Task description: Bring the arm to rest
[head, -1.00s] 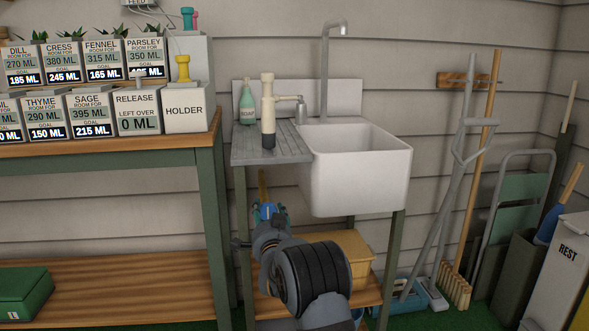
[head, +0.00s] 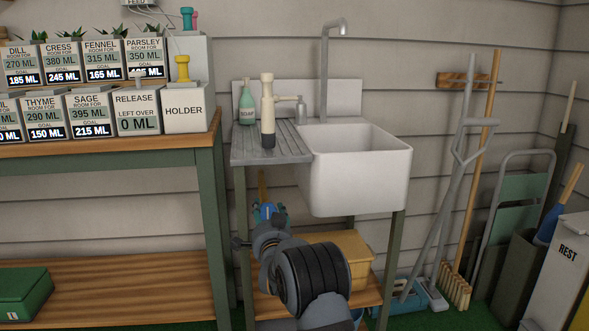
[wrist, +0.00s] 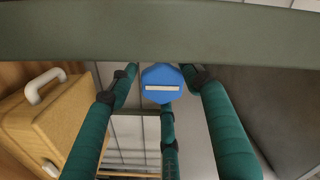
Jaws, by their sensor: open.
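My gripper (head: 268,210) is low in the head view, below the grey drainboard (head: 272,158) left of the sink, with my arm reaching up to it from the bottom. In the wrist view its teal fingers (wrist: 160,85) are spread apart, so it is open. A blue many-sided piece with a white bar (wrist: 162,83) shows between the fingertips. I cannot tell whether it is separate from the gripper or touched by it. No held object is clear.
A yellow-brown box (head: 350,257) stands on the lower shelf; in the wrist view it (wrist: 40,120) is close left of the fingers. A grey-green rail (wrist: 160,35) crosses the top there. The white sink (head: 355,180) is above right. A workbench (head: 212,190) stands left.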

